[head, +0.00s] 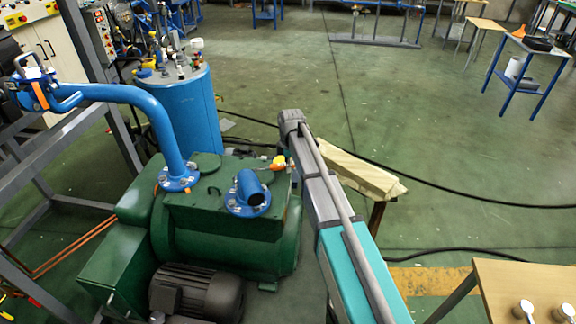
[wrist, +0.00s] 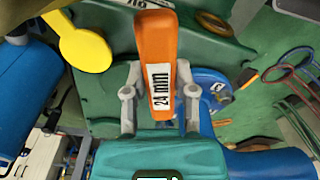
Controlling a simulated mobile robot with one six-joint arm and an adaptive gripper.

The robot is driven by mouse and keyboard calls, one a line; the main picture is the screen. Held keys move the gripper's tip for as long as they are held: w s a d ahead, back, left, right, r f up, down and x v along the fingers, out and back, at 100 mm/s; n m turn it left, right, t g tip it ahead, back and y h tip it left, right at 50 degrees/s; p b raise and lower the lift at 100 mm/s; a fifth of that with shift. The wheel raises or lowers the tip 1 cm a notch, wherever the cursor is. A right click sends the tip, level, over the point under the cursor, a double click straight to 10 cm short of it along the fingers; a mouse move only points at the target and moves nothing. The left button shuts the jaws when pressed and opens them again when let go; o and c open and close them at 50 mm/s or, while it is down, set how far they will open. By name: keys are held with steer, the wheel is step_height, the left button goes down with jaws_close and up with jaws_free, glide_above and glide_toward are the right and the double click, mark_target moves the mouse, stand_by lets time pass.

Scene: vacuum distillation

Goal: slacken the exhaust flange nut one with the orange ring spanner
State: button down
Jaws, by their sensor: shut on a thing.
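The orange spanner (wrist: 157,55), marked "24 mm", is held between the two grey fingers of my gripper (wrist: 160,100) in the wrist view. Its label faces the camera; its ring end is not clearly visible. Behind and right of it is a blue round flange (wrist: 212,80), partly covered by the finger. In the head view, a short blue pipe stub with a bolted flange (head: 247,207) sits on the green pump (head: 225,245). Another bolted flange (head: 179,180) joins the curved blue pipe. I cannot tell which nut is nut one, nor whether the spanner touches any nut.
A blue tank (head: 185,105) stands behind the pump, and a black motor (head: 195,292) in front. A wooden-topped table (head: 510,285) is at the lower right. A yellow rounded part (wrist: 85,42) is left of the spanner in the wrist view. Open floor lies beyond.

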steer(key=shift+r+p, duration=0.45)
steer(key=shift+r, duration=0.3)
steer(key=shift+r+p, duration=1.9)
steer(key=shift+p, duration=0.1)
steer(key=shift+r, duration=0.1)
step_height(320, 180, up, 17)
steer(key=p, duration=1.7)
